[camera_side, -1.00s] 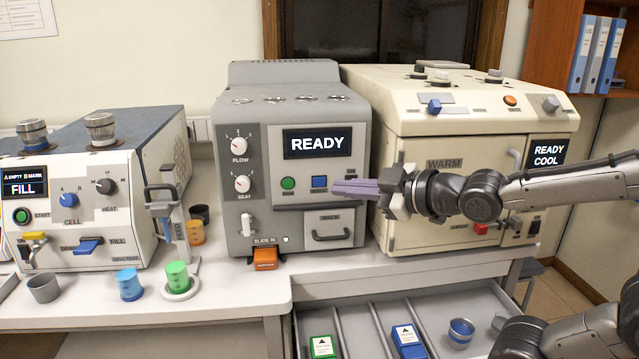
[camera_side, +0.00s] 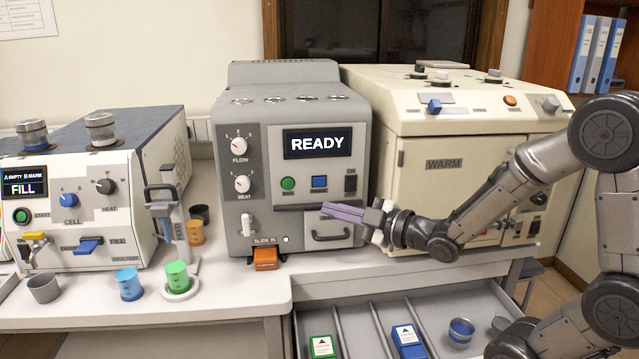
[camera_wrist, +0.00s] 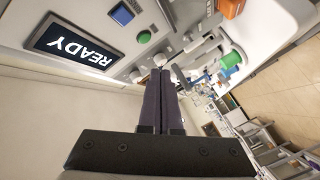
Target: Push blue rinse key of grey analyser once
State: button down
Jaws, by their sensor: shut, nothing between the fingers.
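The grey analyser (camera_side: 262,200) stands in the middle of the bench, and its screen (camera_side: 317,143) reads READY. Its blue key (camera_side: 319,182) sits below the screen, just right of a green key (camera_side: 288,183). In the wrist view the blue key (camera_wrist: 122,14) and the green key (camera_wrist: 145,37) are both in plain sight. My gripper (camera_side: 326,208) is shut and empty, with its purple fingers pointing left in front of the analyser, a little below the blue key. In the wrist view my gripper (camera_wrist: 160,72) points past the keys, apart from the blue one.
A cream machine (camera_side: 445,150) marked WARM stands to the right, close to my arm. A white machine (camera_side: 75,210) showing FILL stands at the left. An open drawer (camera_side: 375,325) with boxes juts out below. An orange block (camera_side: 265,259) sits at the analyser's front.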

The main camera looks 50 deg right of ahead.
aim_at(316, 184)
jog(key=w+d, duration=0.6)
jog(key=shift+w, duration=0.15)
dwell(0.5)
jog(key=shift+w+d, duration=0.1)
jog(key=shift+d, duration=0.1)
dwell(1.8)
jog(key=shift+w+d, duration=0.2)
jog(key=shift+w+d, duration=0.4)
jog(key=shift+d, duration=0.1)
dwell(1.5)
jog(key=shift+s, duration=0.1)
jog(key=shift+s+a, duration=0.45)
jog(key=shift+a, duration=0.1)
jog(key=shift+s+a, duration=1.8)
jog(key=shift+a, duration=0.05)
